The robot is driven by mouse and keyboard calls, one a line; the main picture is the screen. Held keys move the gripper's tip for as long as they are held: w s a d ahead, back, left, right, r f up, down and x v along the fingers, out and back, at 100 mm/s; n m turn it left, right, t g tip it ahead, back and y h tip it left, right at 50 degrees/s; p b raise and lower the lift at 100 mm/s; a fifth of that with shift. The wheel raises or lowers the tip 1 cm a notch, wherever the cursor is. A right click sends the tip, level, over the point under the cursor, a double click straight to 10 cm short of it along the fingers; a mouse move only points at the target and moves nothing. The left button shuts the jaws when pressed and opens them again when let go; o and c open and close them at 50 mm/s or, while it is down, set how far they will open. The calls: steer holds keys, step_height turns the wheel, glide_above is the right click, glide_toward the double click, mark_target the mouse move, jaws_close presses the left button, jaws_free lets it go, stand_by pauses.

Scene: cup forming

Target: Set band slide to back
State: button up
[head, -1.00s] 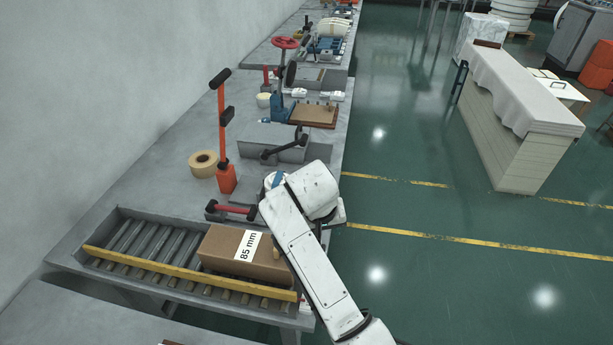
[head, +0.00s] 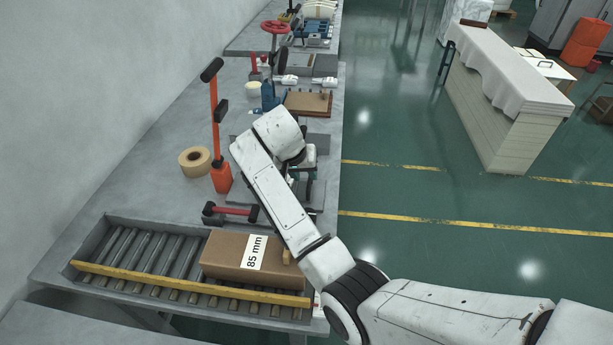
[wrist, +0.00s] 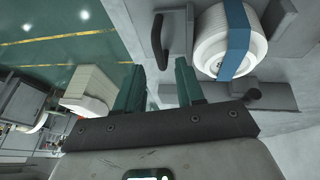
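My gripper (wrist: 158,78) shows two teal fingers standing apart with nothing between them. A black handle (wrist: 160,42) lies just beyond the gap between the fingertips, apart from them as far as I can tell. A white ribbed roll or stack with a blue band (wrist: 237,40) around it is right of the fingers. I cannot tell for sure which part is the band slide. In the head view my gripper (head: 303,178) is partly hidden by my arm, which covers the fixture there.
An upright orange lever (head: 215,130), a tan tape roll (head: 194,160) and a red bar with black ends (head: 230,211) stand left of my arm. A brown box marked 85 mm (head: 228,250) sits on the roller tray (head: 84,268).

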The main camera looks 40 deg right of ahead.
mark_target(309, 181)
steer(key=shift+x, duration=1.65)
jaws_close()
